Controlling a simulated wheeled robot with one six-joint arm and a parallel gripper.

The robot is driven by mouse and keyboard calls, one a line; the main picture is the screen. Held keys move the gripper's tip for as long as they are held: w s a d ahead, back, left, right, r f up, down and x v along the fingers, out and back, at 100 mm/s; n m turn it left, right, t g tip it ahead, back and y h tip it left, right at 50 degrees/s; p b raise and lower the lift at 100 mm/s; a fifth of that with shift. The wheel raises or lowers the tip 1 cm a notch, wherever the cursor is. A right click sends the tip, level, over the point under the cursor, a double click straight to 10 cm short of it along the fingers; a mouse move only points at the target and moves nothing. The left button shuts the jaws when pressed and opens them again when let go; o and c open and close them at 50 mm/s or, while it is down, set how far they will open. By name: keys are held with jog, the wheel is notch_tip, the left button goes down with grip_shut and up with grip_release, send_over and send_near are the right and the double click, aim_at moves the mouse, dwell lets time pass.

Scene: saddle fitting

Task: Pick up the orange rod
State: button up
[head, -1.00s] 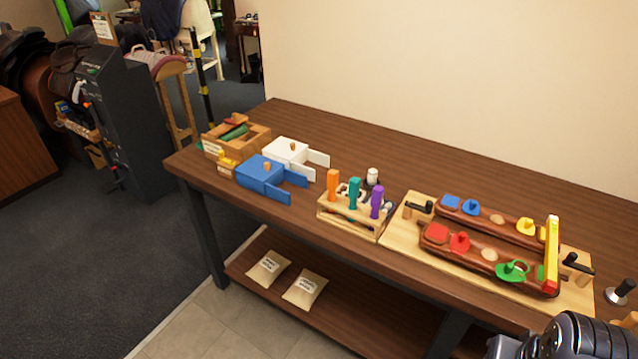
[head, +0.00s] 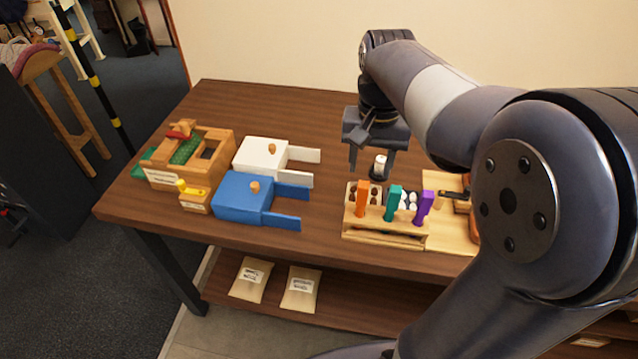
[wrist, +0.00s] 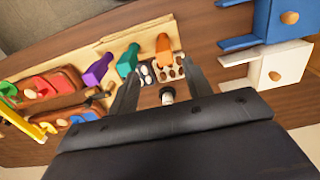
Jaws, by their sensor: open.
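The orange rod (head: 361,198) stands upright in the left end of a small wooden rack (head: 384,236). A teal rod (head: 393,203) and a purple rod (head: 423,208) stand to its right. My gripper (head: 372,172) is above the table just behind the rack, its fingers pointing down, open and empty. In the wrist view the orange rod (wrist: 164,48) shows beyond the right fingertip, and the teal rod (wrist: 128,61) lies near the left fingertip. My gripper (wrist: 158,90) touches none of the rods in that view.
A small white-topped piece (head: 380,165) stands behind the rack, close to my fingers. A blue box (head: 240,196) and a white box (head: 260,154) with open flaps stand to the left. A wooden tray (head: 190,155) is farther left. A wooden board (head: 446,230) adjoins the rack's right side.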

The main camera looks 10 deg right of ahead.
aim_at(362, 195)
jog(key=f, duration=0.5)
jog(key=shift+w+a+f, duration=0.2)
jog(key=shift+w+a, duration=0.1)
jog(key=shift+w, duration=0.05)
jog(key=shift+d+f, duration=0.15)
jog(key=shift+f, duration=2.5)
grip_shut()
